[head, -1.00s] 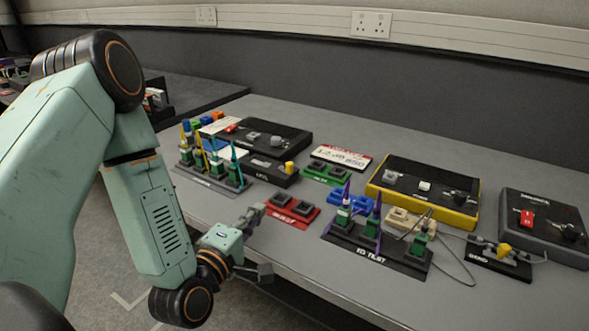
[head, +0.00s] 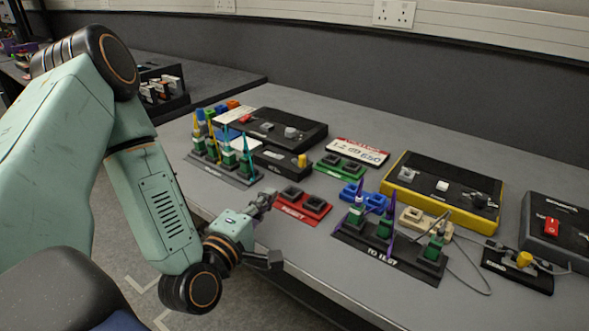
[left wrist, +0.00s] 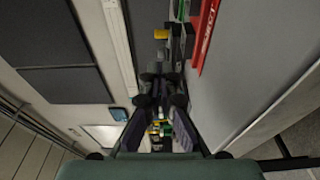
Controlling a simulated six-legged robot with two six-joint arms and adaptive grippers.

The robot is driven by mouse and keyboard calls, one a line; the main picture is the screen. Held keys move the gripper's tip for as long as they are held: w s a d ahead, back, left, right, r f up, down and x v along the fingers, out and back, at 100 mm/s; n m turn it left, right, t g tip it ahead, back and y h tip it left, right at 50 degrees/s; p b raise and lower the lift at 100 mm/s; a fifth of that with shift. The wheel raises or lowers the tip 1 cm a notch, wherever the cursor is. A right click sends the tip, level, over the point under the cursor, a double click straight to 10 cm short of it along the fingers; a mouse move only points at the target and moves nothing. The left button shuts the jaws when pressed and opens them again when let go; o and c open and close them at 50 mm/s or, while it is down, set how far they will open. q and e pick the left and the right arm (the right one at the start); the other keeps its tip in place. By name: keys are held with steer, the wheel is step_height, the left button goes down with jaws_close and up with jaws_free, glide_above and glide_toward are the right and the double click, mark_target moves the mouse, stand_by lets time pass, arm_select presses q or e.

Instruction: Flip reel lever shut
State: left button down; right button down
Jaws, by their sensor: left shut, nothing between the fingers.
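I cannot make out a reel or its lever for certain in either view. My left gripper (head: 265,198) is shut and empty at the front left edge of the bench, just left of the red tray (head: 303,203). My right gripper is not in view.
The grey bench (head: 400,150) carries a black box (head: 272,133), a yellow-edged box (head: 440,190), a grey box with a red switch (head: 552,228), a green tray (head: 343,166) and black stands with cables (head: 385,250). Its back strip is clear. A second bench stands at far left.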

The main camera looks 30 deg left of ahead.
mark_target(301, 162)
arm_select(q)
steer(key=w, duration=0.4)
steer(key=w+b, duration=0.1)
steer(key=w, duration=0.3)
steer(key=w+a+b, duration=0.1)
steer(key=w, duration=0.3)
steer(key=shift+w+f, duration=0.1)
steer(key=shift+w, duration=0.05)
steer(key=shift+w+b, duration=0.15)
steer(key=shift+b, duration=0.15)
